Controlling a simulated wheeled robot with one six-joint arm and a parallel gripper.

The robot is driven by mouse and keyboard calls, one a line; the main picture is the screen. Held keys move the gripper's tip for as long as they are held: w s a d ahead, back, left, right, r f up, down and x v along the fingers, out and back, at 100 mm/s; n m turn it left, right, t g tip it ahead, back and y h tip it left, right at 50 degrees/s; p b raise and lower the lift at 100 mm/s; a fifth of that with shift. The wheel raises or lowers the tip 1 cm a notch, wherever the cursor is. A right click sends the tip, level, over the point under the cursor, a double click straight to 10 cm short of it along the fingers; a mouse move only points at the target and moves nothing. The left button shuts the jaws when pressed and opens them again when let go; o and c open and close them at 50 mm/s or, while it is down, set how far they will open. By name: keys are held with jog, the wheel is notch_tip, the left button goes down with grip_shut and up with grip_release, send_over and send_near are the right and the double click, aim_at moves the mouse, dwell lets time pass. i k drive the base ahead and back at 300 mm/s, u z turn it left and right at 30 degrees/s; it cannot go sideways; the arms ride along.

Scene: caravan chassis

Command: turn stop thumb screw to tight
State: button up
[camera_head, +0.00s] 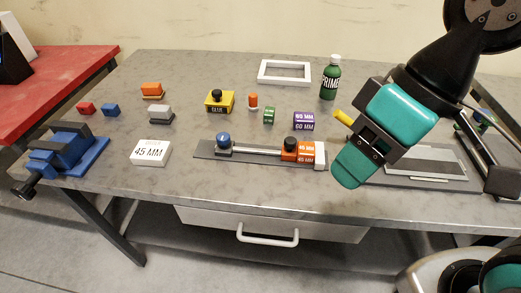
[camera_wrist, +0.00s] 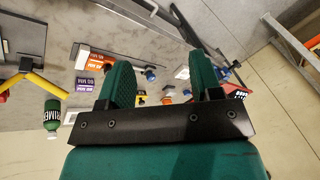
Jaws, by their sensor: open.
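A dark rail fixture (camera_head: 212,150) lies near the table's front edge. On it sit a blue piece with a dark round knob (camera_head: 223,140) at the left and an orange 45 MM block (camera_head: 304,154) with a black knob (camera_head: 290,144) at the right. I cannot tell which knob is the stop thumb screw. The orange block (camera_wrist: 82,52) and blue piece (camera_wrist: 150,75) also show small in the wrist view. My gripper (camera_head: 352,165) hangs above and right of the fixture, apart from it. In the wrist view its green fingers (camera_wrist: 160,75) are spread and empty.
A purple 60 MM block (camera_head: 303,121), green bottle (camera_head: 330,78), yellow block (camera_head: 219,103) and white frame (camera_head: 285,72) stand behind the fixture. A white 45 MM card (camera_head: 151,153) and blue vise (camera_head: 68,150) are left. A grey plate (camera_head: 425,163) lies right.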

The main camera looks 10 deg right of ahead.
aim_at(223, 138)
jog(key=u, duration=0.75)
jog(key=k, duration=1.1)
jog(key=u, duration=1.6)
jog(key=i, duration=1.1)
jog(key=z, duration=0.5)
jog(key=i, duration=0.6)
jog(key=z, duration=1.2)
jog(key=i, duration=0.55)
jog(key=z, duration=0.55)
